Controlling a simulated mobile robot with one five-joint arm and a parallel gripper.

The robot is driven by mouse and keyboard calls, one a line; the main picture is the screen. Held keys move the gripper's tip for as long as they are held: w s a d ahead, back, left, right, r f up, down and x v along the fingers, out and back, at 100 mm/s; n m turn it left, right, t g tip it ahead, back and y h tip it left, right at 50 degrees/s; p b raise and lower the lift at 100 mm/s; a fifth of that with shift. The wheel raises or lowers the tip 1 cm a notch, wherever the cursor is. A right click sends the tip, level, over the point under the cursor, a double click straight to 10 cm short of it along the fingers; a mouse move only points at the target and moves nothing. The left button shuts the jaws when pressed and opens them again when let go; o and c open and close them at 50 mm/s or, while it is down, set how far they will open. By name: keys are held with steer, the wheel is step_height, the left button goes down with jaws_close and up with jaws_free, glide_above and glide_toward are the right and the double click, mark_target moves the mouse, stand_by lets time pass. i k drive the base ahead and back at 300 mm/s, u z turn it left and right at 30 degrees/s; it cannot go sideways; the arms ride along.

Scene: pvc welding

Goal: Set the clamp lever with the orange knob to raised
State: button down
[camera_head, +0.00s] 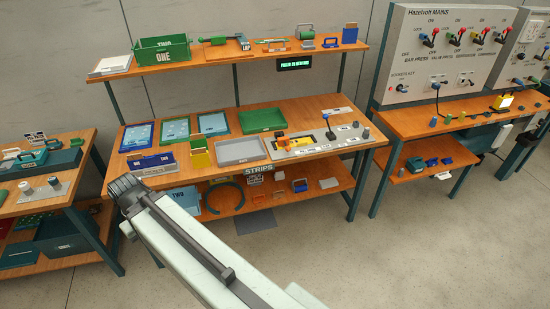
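A grey fixture plate (345,138) lies at the right end of the middle bench's top. On it stands a yellow device (300,142). A small orange part (281,133) sits at the left of the yellow device; it may be the knob of the clamp lever, but it is too small to tell. I cannot make out the lever's position. A thin upright stalk with a blue top (327,117) stands further right on the plate. My arm crosses the lower picture and ends in a dark joint in front of the bench's left side. My gripper's fingers do not show.
Blue trays (138,137), a green tray (262,119) and a grey tray (240,151) cover much of the bench (290,107). A shelf above holds a green crate (163,51). A switch panel (450,50) stands at right.

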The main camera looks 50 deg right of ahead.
mark_target(282, 141)
steer(key=z, duration=0.2)
steer(key=i, duration=0.9)
steer(key=u, duration=0.2)
steer(key=k, duration=0.9)
steer(key=z, duration=0.15)
steer(key=i, duration=1.45)
steer(key=u, duration=0.05)
